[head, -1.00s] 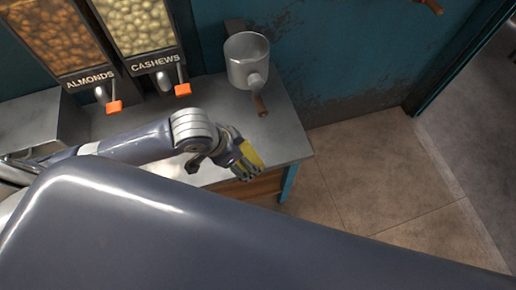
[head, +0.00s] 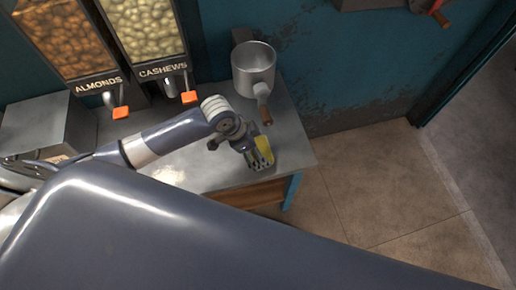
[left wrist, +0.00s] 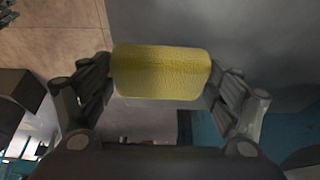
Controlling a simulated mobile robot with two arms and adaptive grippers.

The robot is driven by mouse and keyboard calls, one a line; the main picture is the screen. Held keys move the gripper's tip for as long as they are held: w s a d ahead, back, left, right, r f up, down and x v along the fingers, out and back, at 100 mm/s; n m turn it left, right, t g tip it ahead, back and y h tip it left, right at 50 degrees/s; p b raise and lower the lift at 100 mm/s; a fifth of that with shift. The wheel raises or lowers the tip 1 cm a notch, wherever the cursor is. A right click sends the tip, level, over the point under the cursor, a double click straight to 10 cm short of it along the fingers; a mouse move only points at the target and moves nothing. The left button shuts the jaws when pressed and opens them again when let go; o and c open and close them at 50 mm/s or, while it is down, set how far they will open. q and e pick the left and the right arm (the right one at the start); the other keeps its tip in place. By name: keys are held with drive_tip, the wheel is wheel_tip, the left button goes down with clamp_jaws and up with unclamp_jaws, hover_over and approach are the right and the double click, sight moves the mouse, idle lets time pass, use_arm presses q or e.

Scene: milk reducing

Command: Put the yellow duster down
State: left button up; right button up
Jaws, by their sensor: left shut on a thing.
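The yellow duster (head: 264,149) is in my left gripper (head: 257,160), at the right end of the metal counter (head: 200,170) in the head view. In the left wrist view the duster (left wrist: 160,73) is a yellow textured block between the two fingers of my left gripper (left wrist: 162,88), which is shut on it. I cannot tell whether the duster touches the counter top. My right gripper is not in view.
A metal pot (head: 254,68) with a wooden handle stands at the back right of the counter. Almond (head: 65,40) and cashew (head: 143,28) dispensers with orange levers stand at the back left. Tiled floor (head: 375,175) lies beyond the counter's right edge.

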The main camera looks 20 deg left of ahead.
use_arm(q)
drive_tip(key=shift+w+a+f, duration=0.1)
drive_tip(key=shift+w+f, duration=0.05)
drive_tip(key=shift+w, duration=0.5)
wheel_tip(320, 180, down, 3)
drive_tip(key=shift+s+r+p, duration=0.1)
drive_tip(key=shift+p, duration=0.2)
drive_tip(key=shift+f, duration=0.25)
drive_tip(key=shift+f, duration=0.1)
drive_tip(key=o, duration=0.9)
drive_tip(key=shift+c, duration=0.2)
drive_tip(key=v, duration=1.2)
